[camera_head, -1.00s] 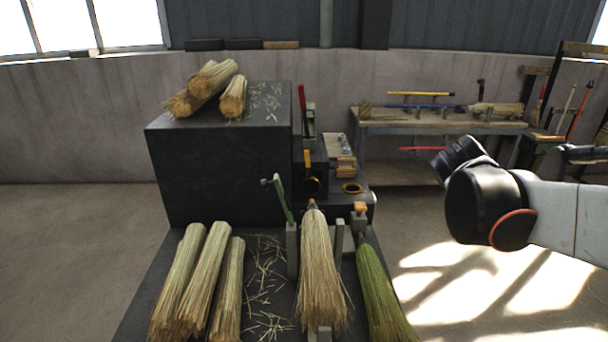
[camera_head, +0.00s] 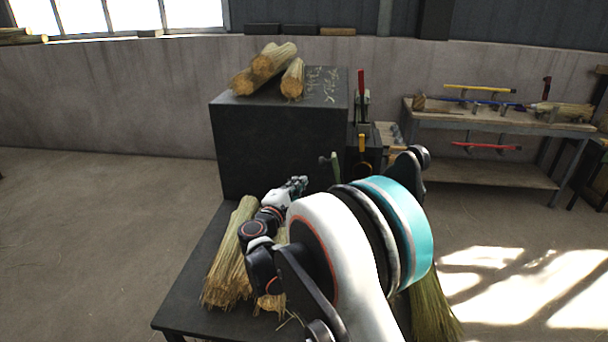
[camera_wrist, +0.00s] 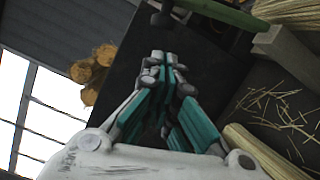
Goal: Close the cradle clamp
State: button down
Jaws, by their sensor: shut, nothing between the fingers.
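The cradle clamp's green lever (camera_head: 335,166) stands up behind my arm in the head view, its lower part hidden. In the wrist view the green lever (camera_wrist: 222,14) crosses the top, with a dark knob at its left end and a grey post (camera_wrist: 288,55) to its right. My gripper (camera_head: 298,184) is shut and empty, a little left of the lever in the head view. In the wrist view its fingertips (camera_wrist: 166,58) are together, just below the knob, and I cannot tell whether they touch it. My arm hides the cradle and its broom in the head view.
Straw bundles (camera_head: 232,255) lie on the low dark table (camera_head: 188,308) under my arm. A tall dark block (camera_head: 265,150) with more bundles (camera_head: 268,62) on top stands behind. A green broom (camera_head: 432,305) shows right of my arm. A workbench (camera_head: 500,122) stands at the back right.

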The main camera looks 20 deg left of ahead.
jog(key=w+y+b, duration=0.1)
jog(key=w+b, duration=0.2)
jog(key=w, duration=0.5)
jog(key=shift+w+d+r+n, duration=0.2)
jog(key=shift+w+n, duration=0.2)
jog(key=shift+d+r, duration=0.1)
jog(key=shift+r, duration=0.05)
dwell(0.3)
